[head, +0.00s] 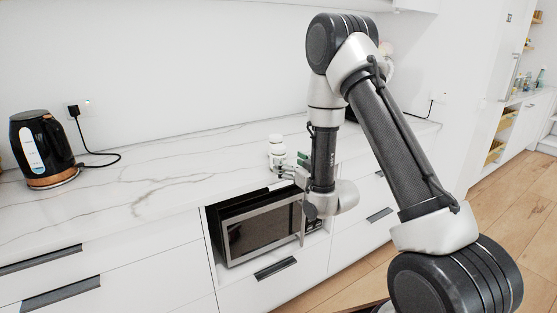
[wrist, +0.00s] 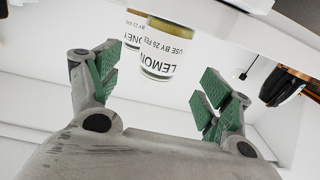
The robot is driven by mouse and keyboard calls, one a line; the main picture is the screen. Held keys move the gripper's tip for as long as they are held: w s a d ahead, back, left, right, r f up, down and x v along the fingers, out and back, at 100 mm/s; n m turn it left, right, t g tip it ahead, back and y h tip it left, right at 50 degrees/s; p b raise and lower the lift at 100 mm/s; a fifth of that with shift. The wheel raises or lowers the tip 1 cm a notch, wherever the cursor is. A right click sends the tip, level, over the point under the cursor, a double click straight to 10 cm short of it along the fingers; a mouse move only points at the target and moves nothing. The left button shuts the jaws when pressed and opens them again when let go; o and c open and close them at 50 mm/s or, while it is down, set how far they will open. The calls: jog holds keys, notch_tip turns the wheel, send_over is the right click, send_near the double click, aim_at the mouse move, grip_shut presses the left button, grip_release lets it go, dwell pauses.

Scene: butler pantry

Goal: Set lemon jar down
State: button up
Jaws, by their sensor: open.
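The lemon jar (wrist: 158,55), with a white label reading LEMON and a gold-coloured end, is ahead of my gripper (wrist: 160,85) in the wrist view. My green-padded fingers are spread apart, with the jar beyond their tips and nothing gripped. In the head view two small white jars stand close together on the marble counter (head: 170,190); the nearer jar (head: 277,158) is beside my gripper (head: 291,168). I cannot read their labels there. In the wrist view the second jar (wrist: 132,30), its label ending in ONEY, is partly hidden behind the lemon jar.
A black kettle (head: 42,150) stands at the left of the counter, its cord running to a wall socket. An open niche below the counter holds a microwave (head: 262,232), under my gripper. The counter between kettle and jars is clear.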

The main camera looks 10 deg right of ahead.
aim_at(279, 155)
jog(key=x, duration=0.6)
jog(key=shift+w+a+r, duration=0.1)
jog(key=shift+w+r, duration=0.05)
jog(key=shift+w, duration=0.25)
jog(key=c, duration=1.5)
jog(key=shift+o, duration=0.2)
notch_tip(279, 155, up, 10)
jog(key=shift+r, duration=0.1)
